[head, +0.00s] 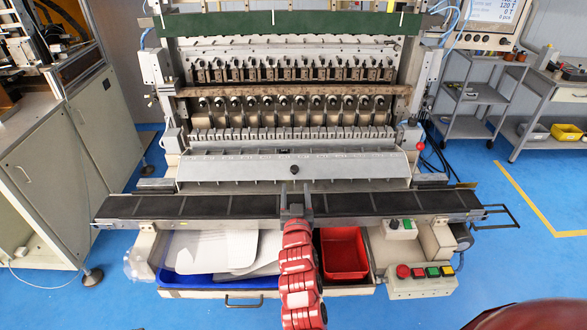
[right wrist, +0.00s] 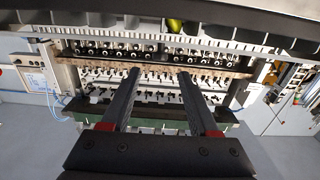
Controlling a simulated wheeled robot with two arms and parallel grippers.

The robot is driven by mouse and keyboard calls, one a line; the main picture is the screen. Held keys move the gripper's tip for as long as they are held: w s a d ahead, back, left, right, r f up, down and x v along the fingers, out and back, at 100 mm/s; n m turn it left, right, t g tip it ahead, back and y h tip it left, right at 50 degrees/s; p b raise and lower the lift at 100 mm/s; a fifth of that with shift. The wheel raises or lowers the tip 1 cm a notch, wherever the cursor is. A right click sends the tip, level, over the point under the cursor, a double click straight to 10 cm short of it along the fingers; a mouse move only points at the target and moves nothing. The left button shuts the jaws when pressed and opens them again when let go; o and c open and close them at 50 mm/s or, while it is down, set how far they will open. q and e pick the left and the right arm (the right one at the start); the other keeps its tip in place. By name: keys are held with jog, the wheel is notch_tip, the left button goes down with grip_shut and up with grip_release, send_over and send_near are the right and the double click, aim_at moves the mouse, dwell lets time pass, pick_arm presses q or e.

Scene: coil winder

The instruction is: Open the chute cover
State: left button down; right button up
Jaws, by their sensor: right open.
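The chute cover (head: 235,168) is a long grey sloped panel across the front of the coil winder, in the head view. It lies against the machine, below the row of white comb-like parts. A small black knob (head: 294,170) sits near its middle. My right gripper (head: 295,187) is open and empty, with its two fingers pointing at the cover just below the knob. I cannot tell whether the fingertips touch the cover. Its dark fingers also show in the right wrist view (right wrist: 160,78), spread apart with nothing between them. My left gripper is not in view.
A dark belt-like shelf (head: 190,206) runs along the machine's front, under my right gripper. Below it are a blue tray (head: 180,283) with white sheets, a red bin (head: 343,252) and a button box (head: 421,282). A red-balled lever (head: 420,146) stands right of the cover.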

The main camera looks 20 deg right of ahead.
aim_at(295, 172)
jog(key=x, duration=0.7)
jog(key=shift+f, duration=0.15)
jog(key=shift+w+d, duration=0.15)
jog(key=shift+w, duration=0.4)
jog(key=shift+c, duration=0.3)
grip_shut()
dwell(0.4)
